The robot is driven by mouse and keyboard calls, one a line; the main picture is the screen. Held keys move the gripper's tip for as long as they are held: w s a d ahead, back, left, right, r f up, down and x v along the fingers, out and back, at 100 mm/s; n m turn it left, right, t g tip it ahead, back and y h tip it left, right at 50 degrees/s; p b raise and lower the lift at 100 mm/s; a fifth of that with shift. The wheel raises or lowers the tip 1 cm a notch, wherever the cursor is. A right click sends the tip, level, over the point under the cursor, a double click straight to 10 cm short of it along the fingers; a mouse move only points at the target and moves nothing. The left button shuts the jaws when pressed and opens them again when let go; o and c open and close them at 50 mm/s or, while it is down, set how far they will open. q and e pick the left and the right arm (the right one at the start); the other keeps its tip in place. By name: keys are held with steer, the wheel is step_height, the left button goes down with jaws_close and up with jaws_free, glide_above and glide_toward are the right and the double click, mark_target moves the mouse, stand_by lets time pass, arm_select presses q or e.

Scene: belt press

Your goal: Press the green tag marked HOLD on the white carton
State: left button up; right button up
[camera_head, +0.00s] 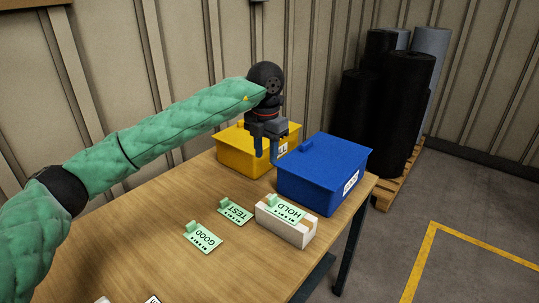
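The green tag marked HOLD (289,209) lies on top of the white carton (281,228), near the table's right edge. My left gripper (267,155) hangs fingers down behind the carton, in front of the yellow box and beside the blue box. My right gripper is not in view.
Green tags marked TEST (235,211) and GOOD (203,238) lie on the wooden table (150,230) left of the carton. A yellow lidded box (233,152) and a blue lidded box (322,170) stand at the back. Dark rolls (385,110) stand on a pallet beyond.

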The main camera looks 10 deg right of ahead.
arm_select(q)
steer(key=shift+w+a+r, duration=0.85)
steer(key=shift+a+r, duration=0.15)
steer(key=shift+a, duration=0.1)
